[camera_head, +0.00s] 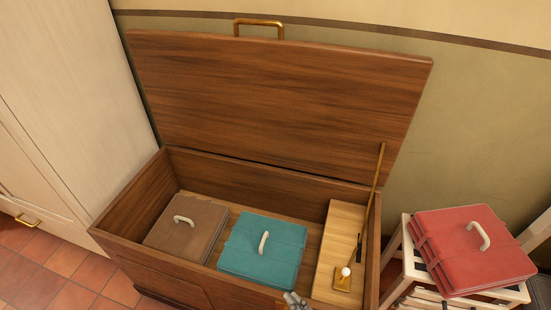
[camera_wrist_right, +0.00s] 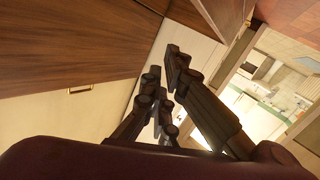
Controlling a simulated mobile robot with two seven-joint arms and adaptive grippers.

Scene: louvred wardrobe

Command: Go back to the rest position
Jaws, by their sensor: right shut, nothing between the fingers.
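My left gripper is in neither view.
The chest's lid (camera_head: 275,95) stands raised, with a brass handle (camera_head: 259,23). Inside lie a brown folded item (camera_head: 180,235) and a teal one (camera_head: 262,262). A red one (camera_head: 470,262) sits on a white chair (camera_head: 398,270) at right. A pale wardrobe (camera_head: 75,90) stands left.

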